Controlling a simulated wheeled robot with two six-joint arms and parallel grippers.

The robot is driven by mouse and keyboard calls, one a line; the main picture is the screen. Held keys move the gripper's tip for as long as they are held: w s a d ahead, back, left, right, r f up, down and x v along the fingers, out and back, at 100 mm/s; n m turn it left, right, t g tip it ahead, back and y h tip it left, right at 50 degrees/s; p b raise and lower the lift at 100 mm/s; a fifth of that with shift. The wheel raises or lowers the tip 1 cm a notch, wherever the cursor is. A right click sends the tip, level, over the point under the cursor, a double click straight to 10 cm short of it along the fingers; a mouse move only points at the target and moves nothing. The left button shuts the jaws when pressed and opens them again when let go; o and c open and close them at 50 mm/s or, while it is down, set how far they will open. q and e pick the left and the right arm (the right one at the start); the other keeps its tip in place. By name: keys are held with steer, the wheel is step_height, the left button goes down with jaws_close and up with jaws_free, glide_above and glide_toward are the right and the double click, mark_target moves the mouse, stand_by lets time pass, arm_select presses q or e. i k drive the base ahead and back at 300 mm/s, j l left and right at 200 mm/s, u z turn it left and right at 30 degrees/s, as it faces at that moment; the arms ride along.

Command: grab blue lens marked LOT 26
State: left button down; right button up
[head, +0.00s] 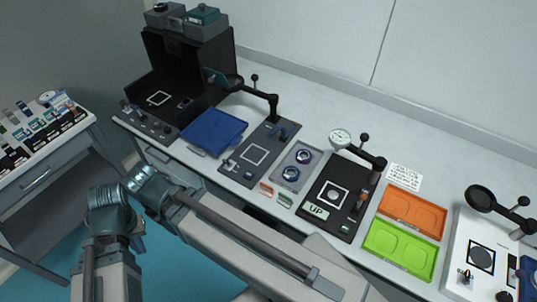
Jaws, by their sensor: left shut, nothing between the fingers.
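Two round lenses with dark blue rims, an upper one (303,156) and a lower one (291,173), sit in a grey tray (311,171) on the long bench. Any LOT marking on them is too small to read. My left arm crosses the lower part of the head view, well in front of the tray. My left gripper (138,242) is shut and empty at lower left, mostly hidden behind my arm's teal joints and far from the lenses. My right gripper is not in view.
Left of the lenses are a fixture with a lever arm (271,104), a blue tray (214,130) and a black box. A cart (46,166) stands far left.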

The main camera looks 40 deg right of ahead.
mark_target(291, 173)
steer(key=i+j, duration=0.3)
steer(key=j, duration=0.2)
steer(key=i+j, duration=0.3)
steer(key=j, duration=0.15)
steer(key=z, duration=2.4)
